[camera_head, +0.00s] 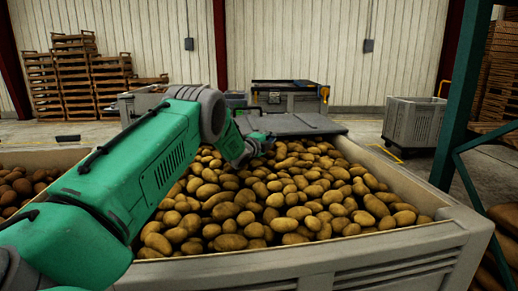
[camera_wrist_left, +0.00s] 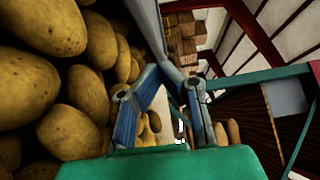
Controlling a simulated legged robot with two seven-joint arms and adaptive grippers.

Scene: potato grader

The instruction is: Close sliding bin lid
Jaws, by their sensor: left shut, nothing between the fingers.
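The grey sliding lid (camera_head: 292,124) lies flat over the far end of the large bin (camera_head: 455,232). The rest of the bin is uncovered and full of potatoes (camera_head: 265,205). My left arm reaches in from the left over the potatoes. My left gripper (camera_head: 264,140) is at the near edge of the lid, low over the far potatoes; whether it touches the lid I cannot tell. In the left wrist view the gripper (camera_wrist_left: 170,72) is shut and empty, with potatoes (camera_wrist_left: 75,95) close on its left. The bin rim (camera_wrist_left: 148,22) shows beyond it. My right gripper is not in view.
Another bin of potatoes (camera_head: 18,190) stands at the left. A green post (camera_head: 460,100) rises at the right of the bin. Grey crates (camera_head: 413,121) stand on the floor behind, and wooden pallets (camera_head: 75,80) are stacked at the back left.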

